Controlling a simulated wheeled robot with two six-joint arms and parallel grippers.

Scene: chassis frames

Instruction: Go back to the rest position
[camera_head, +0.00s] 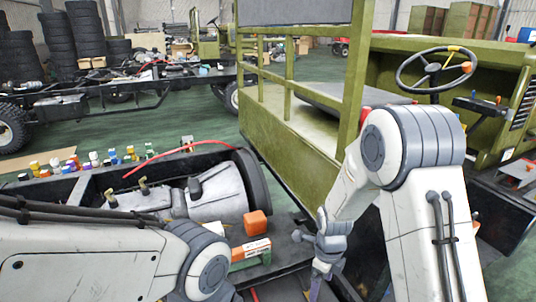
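My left arm (90,262) reaches in from the left, over the dark chassis frame. Its grey wrist joint shows at the bottom, and the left gripper is out of sight. My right arm (425,200) comes up from the lower right and bends down toward the middle. Its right gripper (322,268) points downward over the chassis near the bottom edge. Its fingertips are small and partly cut off, so I cannot tell whether it is open or shut.
An orange block (255,223) and an orange-and-white box (251,249) sit by the grey gearbox (218,195). Several small coloured bottles (112,155) line the chassis' far side. A green vehicle body (300,130) stands close ahead. Green floor (190,120) is open beyond.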

